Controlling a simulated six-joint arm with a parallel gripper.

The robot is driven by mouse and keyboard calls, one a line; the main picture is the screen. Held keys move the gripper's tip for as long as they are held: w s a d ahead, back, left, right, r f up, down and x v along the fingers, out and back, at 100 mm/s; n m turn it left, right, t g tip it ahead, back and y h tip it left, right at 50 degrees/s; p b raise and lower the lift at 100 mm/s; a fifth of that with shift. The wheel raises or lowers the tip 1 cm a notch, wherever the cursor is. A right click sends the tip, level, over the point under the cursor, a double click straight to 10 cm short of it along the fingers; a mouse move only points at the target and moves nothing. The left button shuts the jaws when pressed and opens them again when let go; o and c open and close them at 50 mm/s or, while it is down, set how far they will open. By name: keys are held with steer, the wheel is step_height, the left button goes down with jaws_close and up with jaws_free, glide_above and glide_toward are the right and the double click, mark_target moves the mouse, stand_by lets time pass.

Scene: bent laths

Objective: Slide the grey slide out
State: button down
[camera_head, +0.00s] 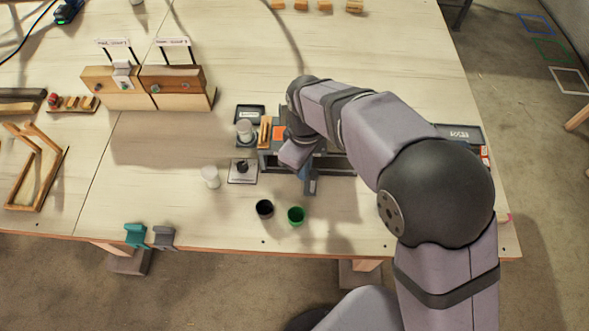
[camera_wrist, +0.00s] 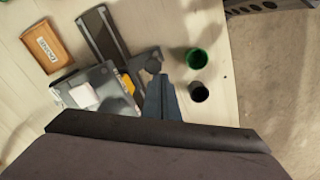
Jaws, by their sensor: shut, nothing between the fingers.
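The grey slide (camera_head: 311,185) sticks out from the front of a dark grey housing (camera_head: 340,163), towards the table's front edge. In the wrist view the slide (camera_wrist: 143,58) appears as a short bar, with a dark round knob by its end. My gripper (camera_head: 303,174) is low over the front of the housing, next to the slide. In the wrist view the blue-grey fingers (camera_wrist: 160,82) are shut and empty, with their tips close to the knob. I cannot tell whether they touch it. My arm hides much of the housing in the head view.
A black cup (camera_head: 264,208) and a green cup (camera_head: 296,215) stand in front of the housing. The table front is otherwise mostly clear.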

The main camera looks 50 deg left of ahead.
steer(key=w+d, duration=0.8)
stand_by(2.9)
steer(key=shift+s+a, duration=0.1)
steer(key=shift+s+a+p, duration=0.3)
steer(key=shift+p, duration=0.05)
step_height(320, 180, up, 6)
steer(key=p, duration=0.5)
stand_by(0.6)
stand_by(0.4)
